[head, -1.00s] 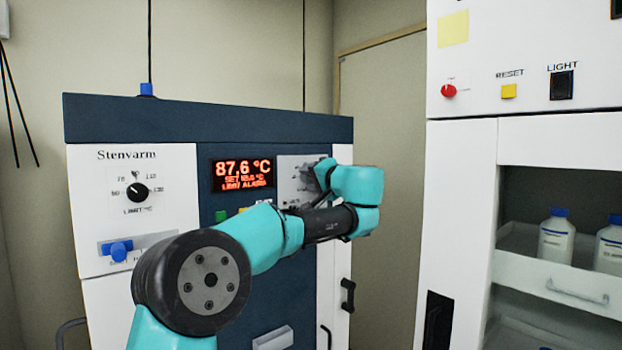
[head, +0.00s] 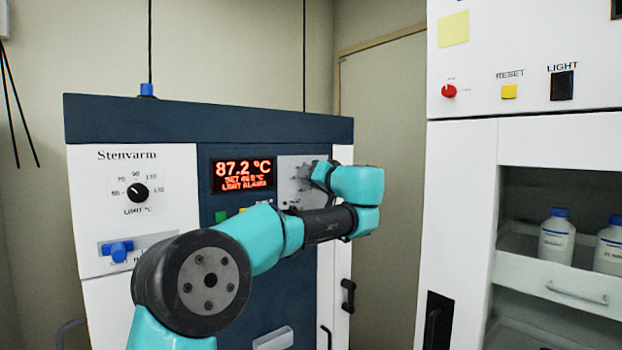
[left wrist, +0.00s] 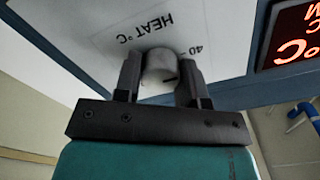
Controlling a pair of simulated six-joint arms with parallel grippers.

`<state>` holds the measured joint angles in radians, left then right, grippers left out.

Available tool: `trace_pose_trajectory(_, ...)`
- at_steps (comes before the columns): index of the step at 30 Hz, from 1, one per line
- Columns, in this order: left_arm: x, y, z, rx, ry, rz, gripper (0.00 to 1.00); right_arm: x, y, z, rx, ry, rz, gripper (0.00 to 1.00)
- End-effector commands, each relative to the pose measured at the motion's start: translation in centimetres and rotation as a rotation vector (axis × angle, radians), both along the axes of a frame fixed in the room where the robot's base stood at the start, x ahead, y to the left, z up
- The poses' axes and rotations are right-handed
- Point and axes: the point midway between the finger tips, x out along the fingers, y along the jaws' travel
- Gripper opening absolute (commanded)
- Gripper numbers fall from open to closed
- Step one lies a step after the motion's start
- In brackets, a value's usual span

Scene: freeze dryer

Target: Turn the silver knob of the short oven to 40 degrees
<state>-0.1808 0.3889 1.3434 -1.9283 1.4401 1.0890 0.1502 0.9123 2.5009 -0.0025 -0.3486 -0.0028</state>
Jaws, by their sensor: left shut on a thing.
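The short oven (head: 290,125) has a white and dark blue front marked Stenvarm. Its red display (head: 243,174) reads 87.2 °C, with a smaller set line that is hard to read. The silver knob (left wrist: 158,66) shows in the left wrist view, between the two dark fingers of my left gripper (left wrist: 160,82), which is shut on it. A dark mark on the knob sits on its right side in that view. The panel there reads HEAT °C and 40, upside down. In the head view my arm hides the knob. My right gripper is not in view.
A black limit knob (head: 137,192) and a blue switch (head: 117,250) are on the oven's left panel. A green button (head: 221,215) sits below the display, partly behind my arm. A tall white cabinet (head: 462,160) with bottles stands at the right.

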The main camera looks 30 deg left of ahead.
Motion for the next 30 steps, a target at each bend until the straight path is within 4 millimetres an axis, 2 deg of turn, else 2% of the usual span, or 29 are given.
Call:
trace_pose_trajectory(6, 0.0, 0.0, -0.1, -0.001, 0.001, 0.000, 0.14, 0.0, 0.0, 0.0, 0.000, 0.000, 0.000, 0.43)
trace_pose_trajectory(7, 0.0, 0.0, -0.1, -0.001, 0.001, 0.000, 0.40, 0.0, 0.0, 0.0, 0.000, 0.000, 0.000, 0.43)
trace_pose_trajectory(14, 0.0, 0.0, 0.0, 0.000, 0.001, 0.000, 0.62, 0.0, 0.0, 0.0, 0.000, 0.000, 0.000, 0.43)
trace_pose_trajectory(23, 0.0, -0.1, 0.0, 0.000, 0.001, -0.001, 0.63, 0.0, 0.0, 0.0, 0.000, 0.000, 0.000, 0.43)
trace_pose_trajectory(30, -0.7, -2.1, 0.0, 0.000, 0.001, -0.003, 0.63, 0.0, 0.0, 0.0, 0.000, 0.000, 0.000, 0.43)
